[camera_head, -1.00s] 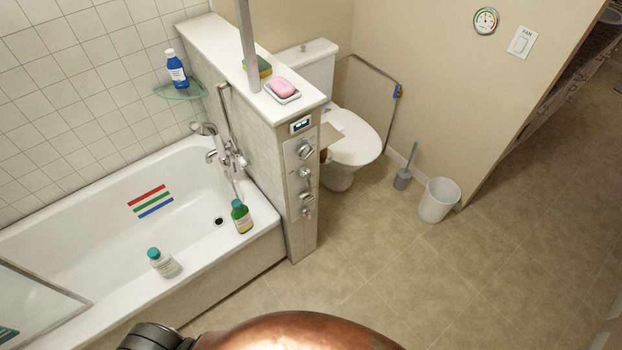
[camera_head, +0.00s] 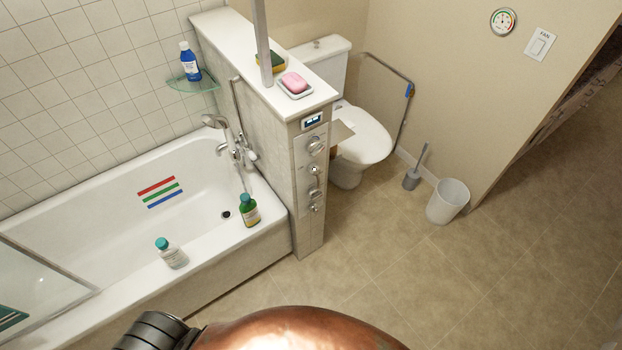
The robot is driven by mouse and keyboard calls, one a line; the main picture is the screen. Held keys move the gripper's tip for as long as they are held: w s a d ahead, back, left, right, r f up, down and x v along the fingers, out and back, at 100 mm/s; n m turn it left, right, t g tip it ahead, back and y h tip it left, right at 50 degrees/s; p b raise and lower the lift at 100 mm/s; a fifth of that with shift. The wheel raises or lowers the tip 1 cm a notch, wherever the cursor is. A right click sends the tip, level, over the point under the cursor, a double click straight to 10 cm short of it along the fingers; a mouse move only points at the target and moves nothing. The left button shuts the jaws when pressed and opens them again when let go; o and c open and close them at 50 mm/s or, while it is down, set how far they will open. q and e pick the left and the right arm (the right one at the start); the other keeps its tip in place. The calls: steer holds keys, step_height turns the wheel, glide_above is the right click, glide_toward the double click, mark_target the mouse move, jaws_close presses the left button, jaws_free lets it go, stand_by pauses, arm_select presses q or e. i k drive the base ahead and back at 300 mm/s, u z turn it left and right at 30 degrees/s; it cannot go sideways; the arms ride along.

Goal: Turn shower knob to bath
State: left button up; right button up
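A metal control panel (camera_head: 312,172) with several knobs is set in the narrow end face of the half-height wall beside the bathtub. Its top round knob (camera_head: 315,146) is the largest, with smaller knobs and a lever below it. Which one is the shower knob, and its setting, is too small to tell. A small display (camera_head: 311,121) sits above the panel. A hand shower (camera_head: 219,122) and tap fittings are on the tub side of the wall. Neither gripper is in view.
The bathtub (camera_head: 96,208) is at left, with a white bottle (camera_head: 172,254) and a green bottle (camera_head: 249,211) on its rim. A toilet (camera_head: 362,143), brush (camera_head: 412,178) and bin (camera_head: 448,201) stand behind right. The floor (camera_head: 400,265) before the panel is clear.

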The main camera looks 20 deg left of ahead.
mark_target(314, 193)
steer(key=k, duration=0.5)
steer(key=u, duration=1.4)
steer(key=i, duration=1.05)
steer(key=z, duration=1.25)
